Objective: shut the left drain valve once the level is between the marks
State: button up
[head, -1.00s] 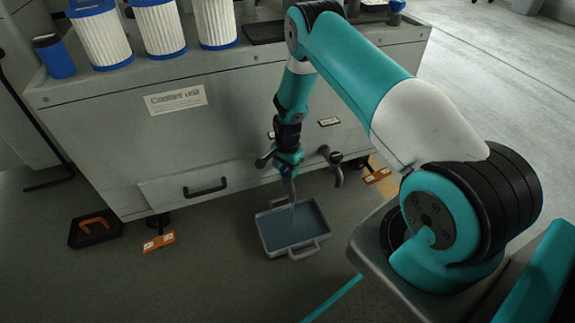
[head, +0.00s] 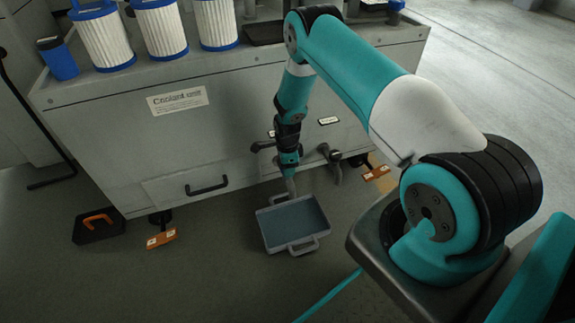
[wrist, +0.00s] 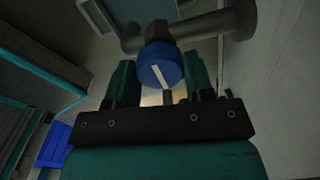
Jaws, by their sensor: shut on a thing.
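My gripper (head: 288,160) reaches down at the left drain valve under the front of the grey coolant cabinet (head: 110,150). In the wrist view its two teal fingers (wrist: 160,84) are shut on the valve's round blue knob (wrist: 160,66). A white line on the knob's face runs slantwise from upper left to lower right. The knob sits on a grey pipe fitting (wrist: 185,30). I cannot make out level marks in either view.
A second pipe outlet (head: 335,165) hangs just right of my gripper. White-and-blue filters (head: 160,30) stand on the cabinet top. Floor in front of the tray is clear.

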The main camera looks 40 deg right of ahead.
dwell(0.4)
jog(key=o, duration=0.9)
jog(key=shift+r, duration=0.15)
notch_tip(320, 180, up, 17)
jog(key=p, duration=0.5)
jog(key=shift+r+p, duration=0.1)
jog(key=shift+p, duration=0.2)
